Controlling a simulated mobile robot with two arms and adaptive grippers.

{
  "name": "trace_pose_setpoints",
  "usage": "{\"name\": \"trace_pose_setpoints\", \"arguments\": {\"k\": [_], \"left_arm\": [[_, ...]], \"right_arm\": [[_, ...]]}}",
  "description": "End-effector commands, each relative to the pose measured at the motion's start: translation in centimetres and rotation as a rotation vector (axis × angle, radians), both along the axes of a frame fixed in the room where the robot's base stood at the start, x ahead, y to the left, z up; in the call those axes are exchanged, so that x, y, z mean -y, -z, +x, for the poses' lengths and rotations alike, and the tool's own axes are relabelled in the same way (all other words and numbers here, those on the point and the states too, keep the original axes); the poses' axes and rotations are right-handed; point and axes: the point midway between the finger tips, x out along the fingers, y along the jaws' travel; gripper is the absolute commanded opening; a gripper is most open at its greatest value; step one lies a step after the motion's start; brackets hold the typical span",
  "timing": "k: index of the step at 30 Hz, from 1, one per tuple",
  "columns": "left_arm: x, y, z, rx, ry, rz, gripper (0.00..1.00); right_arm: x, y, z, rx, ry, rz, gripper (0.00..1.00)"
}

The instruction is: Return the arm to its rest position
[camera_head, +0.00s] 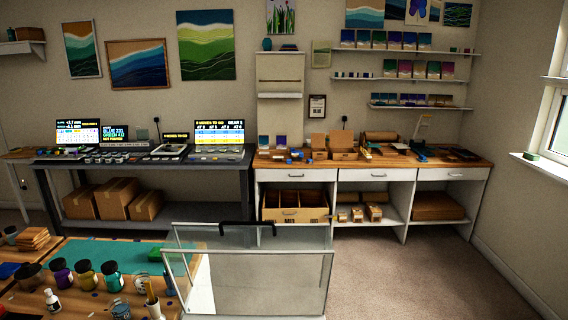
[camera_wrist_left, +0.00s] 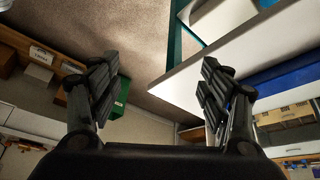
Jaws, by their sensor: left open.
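My left gripper (camera_wrist_left: 158,75) shows in the left wrist view, with its two black fingers wide apart. Nothing is between the fingers; carpet and a pale panel edge lie beyond them. Neither of my arms shows in the head view. My right gripper is in neither view.
A work table (camera_head: 60,250) with a green mat (camera_head: 95,252) and several dark jars stands at the front left. A clear-walled box (camera_head: 265,285) with a black handle (camera_head: 247,229) stands beside it. A grey desk (camera_head: 245,162) and a wooden counter (camera_head: 440,172) line the back wall. Carpet (camera_head: 420,270) is clear at right.

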Motion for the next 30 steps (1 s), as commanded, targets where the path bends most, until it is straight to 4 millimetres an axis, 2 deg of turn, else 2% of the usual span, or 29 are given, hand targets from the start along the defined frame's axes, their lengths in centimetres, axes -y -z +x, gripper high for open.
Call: {"name": "trace_pose_setpoints", "arguments": {"k": [9, 20, 21, 26, 30], "left_arm": [[-8.1, 3.0, -4.5, -0.057, -0.451, 0.022, 0.71], [-16.7, 4.7, -10.3, -0.093, -0.766, 0.161, 0.71], [-16.4, 6.1, -9.6, -0.096, -0.754, 0.157, 0.71], [-16.2, 10.3, -8.8, -0.110, -0.748, 0.163, 0.71], [-16.0, 14.8, -8.5, -0.129, -0.743, 0.172, 0.71]], "right_arm": [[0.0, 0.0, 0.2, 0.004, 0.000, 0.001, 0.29], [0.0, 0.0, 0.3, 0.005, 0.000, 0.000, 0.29], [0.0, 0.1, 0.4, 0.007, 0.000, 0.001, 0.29], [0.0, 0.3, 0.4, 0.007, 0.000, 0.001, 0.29], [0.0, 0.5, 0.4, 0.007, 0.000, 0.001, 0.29]]}}
